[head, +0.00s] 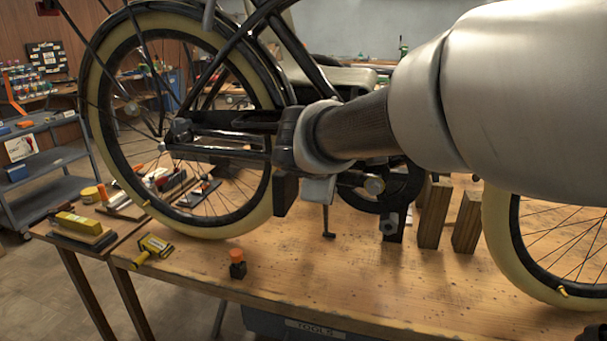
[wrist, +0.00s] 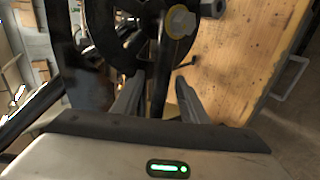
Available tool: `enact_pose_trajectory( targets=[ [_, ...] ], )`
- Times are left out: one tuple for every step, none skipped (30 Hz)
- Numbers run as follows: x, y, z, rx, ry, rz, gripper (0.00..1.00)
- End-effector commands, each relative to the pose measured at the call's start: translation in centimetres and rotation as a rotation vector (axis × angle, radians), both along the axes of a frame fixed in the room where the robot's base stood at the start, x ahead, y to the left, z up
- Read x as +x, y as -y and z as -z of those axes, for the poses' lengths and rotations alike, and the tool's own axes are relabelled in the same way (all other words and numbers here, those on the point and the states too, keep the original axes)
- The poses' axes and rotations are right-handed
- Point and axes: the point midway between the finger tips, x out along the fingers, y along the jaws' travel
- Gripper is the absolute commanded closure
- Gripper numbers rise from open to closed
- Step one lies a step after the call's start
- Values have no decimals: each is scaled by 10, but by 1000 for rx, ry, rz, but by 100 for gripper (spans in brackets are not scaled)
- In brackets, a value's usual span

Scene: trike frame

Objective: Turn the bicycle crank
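A black bicycle stands on a wooden workbench (head: 250,275). Its crank bolt (head: 374,185) and dark chainring (head: 408,185) show just below my arm in the head view. In the wrist view the bolt (wrist: 181,20) has a yellow ring around it. The black crank arm (wrist: 160,75) runs from the bolt down between the two grey fingers of my gripper (wrist: 160,92). The fingers are apart, one on each side of the crank arm, with visible gaps. In the head view my arm hides most of the crank arm, and the fingers cannot be made out.
The rear wheel (head: 262,205) is at left and another cream-tyred wheel (head: 497,235) at right. Wooden blocks (head: 434,212) stand right of the crank. A small orange-topped item (head: 237,262) and a yellow tool (head: 153,246) lie on the bench front. A grey cart (head: 45,190) stands at left.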

Motion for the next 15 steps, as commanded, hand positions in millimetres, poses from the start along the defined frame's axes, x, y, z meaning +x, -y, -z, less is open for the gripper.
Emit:
enact_pose_trajectory(
  targets=[
    [0, 0, 1, -1, -1, 0, 60],
    [0, 1, 1, -1, -3, 1, 60],
    [0, 1, 1, -1, -3, 1, 60],
    [0, 1, 1, -2, -3, 2, 60],
    [0, 1, 2, -1, -4, 2, 60],
    [0, 1, 2, -2, -4, 1, 60],
    [-1, 1, 2, -2, -4, 1, 60],
    [-1, 1, 2, -3, -4, 2, 60],
    [-2, 1, 1, -2, -4, 1, 60],
    [-3, 0, 0, -1, -4, 2, 60],
    [-5, 0, -2, -1, -4, 2, 60],
    [-8, -2, -5, -1, -3, 1, 60],
    [-11, -2, -7, -1, -3, 1, 60],
    [-15, -4, -11, -2, -2, 1, 60],
    [-21, -6, -15, -1, -1, -1, 60]
  ],
)
